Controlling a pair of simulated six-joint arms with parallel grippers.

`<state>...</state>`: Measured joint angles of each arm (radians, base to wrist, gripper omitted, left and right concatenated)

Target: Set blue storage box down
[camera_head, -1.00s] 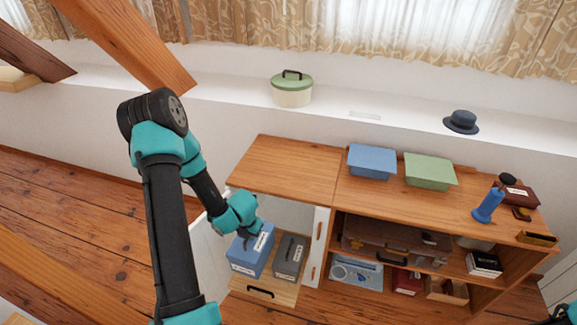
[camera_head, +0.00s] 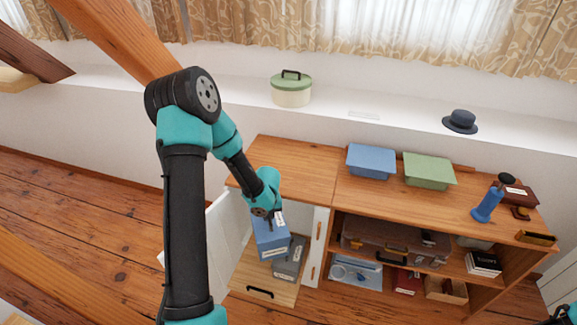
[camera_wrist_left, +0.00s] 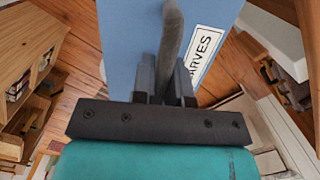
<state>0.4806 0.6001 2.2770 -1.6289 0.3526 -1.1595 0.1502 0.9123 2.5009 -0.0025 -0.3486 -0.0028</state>
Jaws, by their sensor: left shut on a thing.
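My left gripper (camera_head: 266,212) is shut on the handle of the blue storage box (camera_head: 271,241) and holds it up at the open left compartment of the cabinet. In the left wrist view the fingers (camera_wrist_left: 165,82) close around the grey handle (camera_wrist_left: 172,40). The blue box (camera_wrist_left: 133,45) there bears a white label (camera_wrist_left: 203,50) ending in "ARVES". A dark grey box (camera_head: 291,263) sits on the pull-out wooden shelf (camera_head: 245,278), partly covered by the blue box.
A white door (camera_head: 225,225) stands open left of the compartment. A blue bin (camera_head: 371,161) and green bin (camera_head: 429,169) stand on the cabinet top. The top's left part (camera_head: 285,165) is clear.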

